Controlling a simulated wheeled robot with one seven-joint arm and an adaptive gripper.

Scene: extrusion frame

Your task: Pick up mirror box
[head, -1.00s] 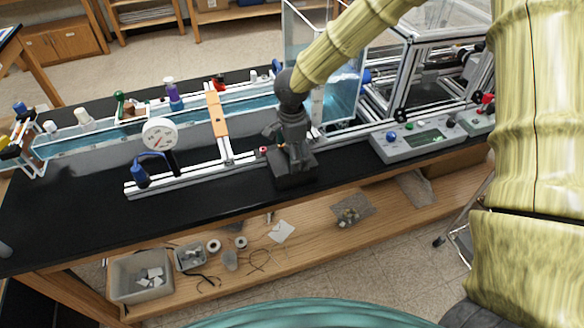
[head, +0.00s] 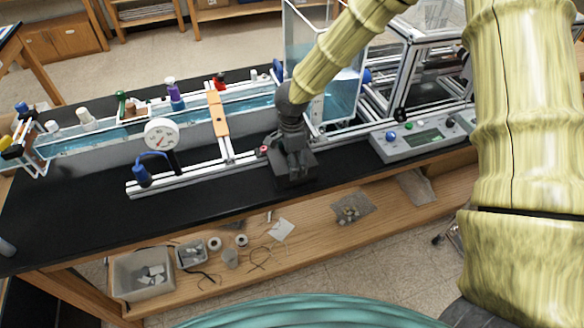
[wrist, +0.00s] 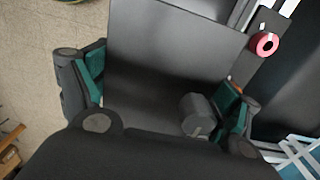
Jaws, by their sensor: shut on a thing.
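The mirror box is a dark grey block (head: 293,172) at the front edge of the black bench, below my gripper in the head view. In the wrist view its flat dark face (wrist: 170,50) fills the space between the fingers, with a short grey cylinder (wrist: 198,114) on it. My gripper (head: 291,150) points down at the box. In the wrist view my gripper (wrist: 165,92) has its green-padded fingers on either side of the box, shut on it. The box's underside is hidden, so I cannot tell whether it touches the bench.
A long water channel (head: 110,140) with an aluminium rail runs behind, with a round gauge (head: 161,135) at left. A grey control panel (head: 424,138) stands to the right. Clear black bench top (head: 80,215) lies to the left. A wooden shelf (head: 330,228) is below.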

